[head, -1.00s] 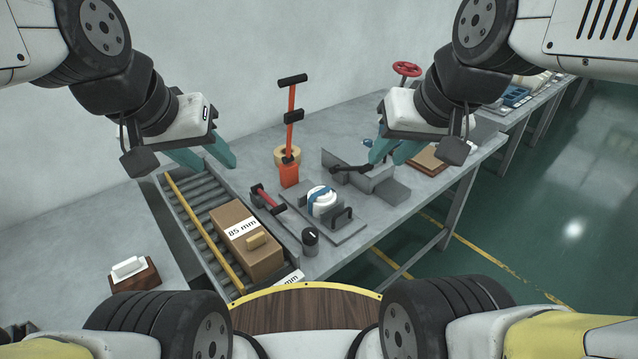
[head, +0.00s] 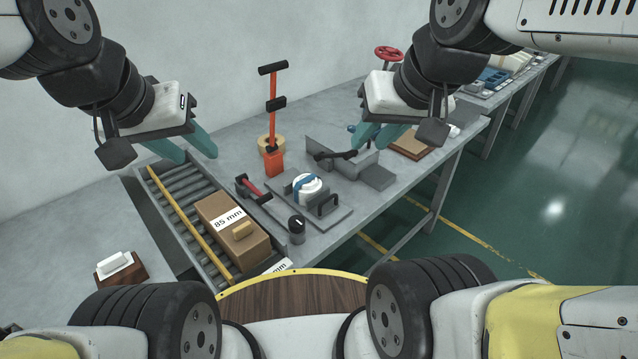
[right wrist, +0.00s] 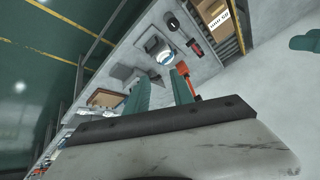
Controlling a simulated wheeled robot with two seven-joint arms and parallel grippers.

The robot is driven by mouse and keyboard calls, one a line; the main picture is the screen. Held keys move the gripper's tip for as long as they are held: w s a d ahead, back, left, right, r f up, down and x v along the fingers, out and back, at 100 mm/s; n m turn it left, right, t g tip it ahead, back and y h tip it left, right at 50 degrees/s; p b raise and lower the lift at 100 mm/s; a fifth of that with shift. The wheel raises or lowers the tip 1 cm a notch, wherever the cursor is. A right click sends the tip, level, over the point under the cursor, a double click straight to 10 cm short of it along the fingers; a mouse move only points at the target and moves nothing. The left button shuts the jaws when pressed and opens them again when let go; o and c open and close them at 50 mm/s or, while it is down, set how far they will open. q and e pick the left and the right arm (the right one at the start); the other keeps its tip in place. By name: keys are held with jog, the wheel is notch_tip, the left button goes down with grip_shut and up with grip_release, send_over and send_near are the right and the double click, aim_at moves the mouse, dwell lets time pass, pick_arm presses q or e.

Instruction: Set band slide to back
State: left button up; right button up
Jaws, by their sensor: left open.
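No part is labelled as the band slide, so I cannot tell for sure which one it is. A white round piece with a blue band (head: 308,187) sits on a grey plate (head: 338,214) with a black handle (head: 326,204). Behind it stands a grey angled bracket (head: 333,150) with a black lever (head: 335,155). My right gripper (head: 372,140) is open and empty above the bench near this bracket; its two teal fingers show apart in the right wrist view (right wrist: 160,90). My left gripper (head: 186,150) is open and empty above the far end of the roller track.
An orange post (head: 273,120) with black grips stands upright between the grippers. A red-handled clamp (head: 252,188) lies left of the plate. A cardboard box (head: 232,230) marked 85 mm rests on the roller track (head: 190,215). A black cylinder (head: 297,229) stands at the plate's front corner.

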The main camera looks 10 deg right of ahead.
jog(key=shift+o, duration=0.3)
jog(key=m+g+h, duration=0.3)
jog(key=m+g, duration=0.5)
jog(key=m, duration=0.3)
send_over(325, 209)
notch_tip(325, 209, down, 29)
jog(key=shift+r, duration=0.2)
grip_shut()
